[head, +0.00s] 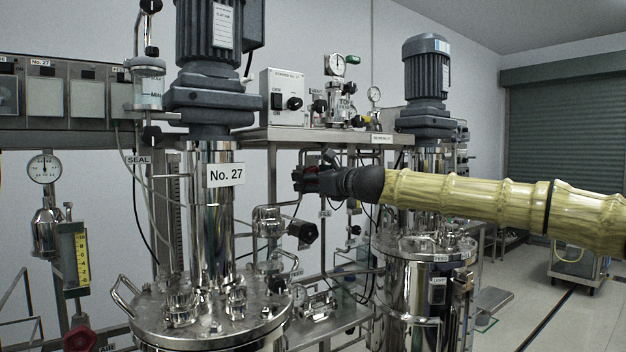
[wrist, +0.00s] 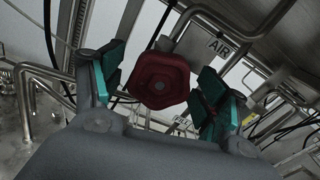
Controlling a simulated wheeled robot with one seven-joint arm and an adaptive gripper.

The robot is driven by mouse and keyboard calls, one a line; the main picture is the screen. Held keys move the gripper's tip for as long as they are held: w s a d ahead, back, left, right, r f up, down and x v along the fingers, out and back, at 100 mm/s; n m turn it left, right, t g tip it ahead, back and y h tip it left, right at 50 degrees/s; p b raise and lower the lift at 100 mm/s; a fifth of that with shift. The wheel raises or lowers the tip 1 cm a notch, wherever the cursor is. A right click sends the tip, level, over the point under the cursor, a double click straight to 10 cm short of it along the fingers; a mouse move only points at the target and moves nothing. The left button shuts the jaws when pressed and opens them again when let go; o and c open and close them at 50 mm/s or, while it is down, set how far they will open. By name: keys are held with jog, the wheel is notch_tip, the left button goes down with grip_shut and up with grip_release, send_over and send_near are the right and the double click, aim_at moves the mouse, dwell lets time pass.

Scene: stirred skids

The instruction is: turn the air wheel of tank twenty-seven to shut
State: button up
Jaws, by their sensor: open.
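Tank twenty-seven (head: 213,275) is the steel vessel left of centre in the head view, with a "No. 27" plate (head: 225,174) on its column. My gripper (head: 314,176) reaches in from the right, just right of that column. In the wrist view my gripper (wrist: 160,84) is open, its teal-padded fingers on either side of a red wheel (wrist: 158,80). Gaps show between the wheel and both fingers. An "AIR" label (wrist: 220,47) is beside this wheel. In the head view the wheel at my gripper is small and partly hidden; its tank cannot be read there.
Another red wheel (head: 80,339) is at the lower left, near an "AIR" label (head: 107,347). A second tank (head: 424,275) stands under my arm. Pipes (wrist: 32,85) and cables crowd the wheel in the wrist view. Open floor (head: 540,312) lies to the right.

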jog(key=v, duration=1.2)
dwell(1.9)
